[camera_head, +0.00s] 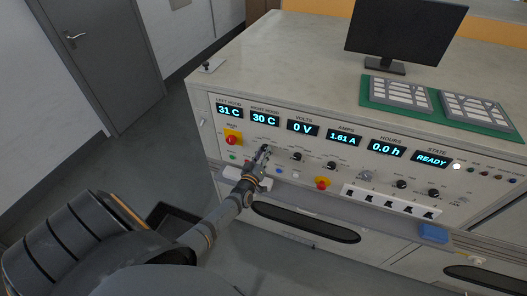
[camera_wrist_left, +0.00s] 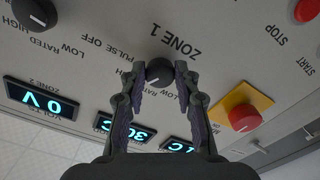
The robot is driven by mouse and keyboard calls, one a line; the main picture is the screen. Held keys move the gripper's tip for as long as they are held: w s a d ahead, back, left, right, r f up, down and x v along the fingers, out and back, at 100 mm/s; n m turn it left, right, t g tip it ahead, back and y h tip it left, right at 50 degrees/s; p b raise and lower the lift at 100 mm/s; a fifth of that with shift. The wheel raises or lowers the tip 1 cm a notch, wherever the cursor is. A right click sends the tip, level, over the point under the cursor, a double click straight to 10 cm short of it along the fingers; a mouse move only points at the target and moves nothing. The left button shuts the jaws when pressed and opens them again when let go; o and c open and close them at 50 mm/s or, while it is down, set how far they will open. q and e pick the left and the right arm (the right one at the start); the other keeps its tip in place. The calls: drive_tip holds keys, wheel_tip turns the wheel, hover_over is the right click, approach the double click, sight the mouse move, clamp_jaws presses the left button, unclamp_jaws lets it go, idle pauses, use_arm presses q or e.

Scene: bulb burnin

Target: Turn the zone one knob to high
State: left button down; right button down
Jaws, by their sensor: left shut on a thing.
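The zone one knob (camera_wrist_left: 159,70) is a round dark knob on the pale console panel, below the upside-down ZONE 1 label (camera_wrist_left: 181,41) in the left wrist view. My left gripper (camera_wrist_left: 159,77) has a finger on each side of it and is shut on it. In the head view my left gripper (camera_head: 264,152) reaches the left part of the panel and mostly hides this knob. The knob's pointer cannot be made out, so its setting is unclear. My right gripper is not in view.
A red button on a yellow plate (camera_head: 233,137) sits left of my gripper. Another dark knob (camera_head: 296,156) is to its right. Lit displays (camera_head: 264,118) run above. Floor at left is clear.

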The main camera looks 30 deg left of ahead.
use_arm(q)
drive_tip(key=shift+m+p, duration=0.3)
drive_tip(key=shift+m, duration=0.5)
drive_tip(key=c, duration=1)
unclamp_jaws()
drive_tip(key=shift+s, duration=0.15)
drive_tip(key=v, duration=1.1)
drive_tip(key=shift+s+d, duration=0.2)
drive_tip(key=shift+s, duration=0.15)
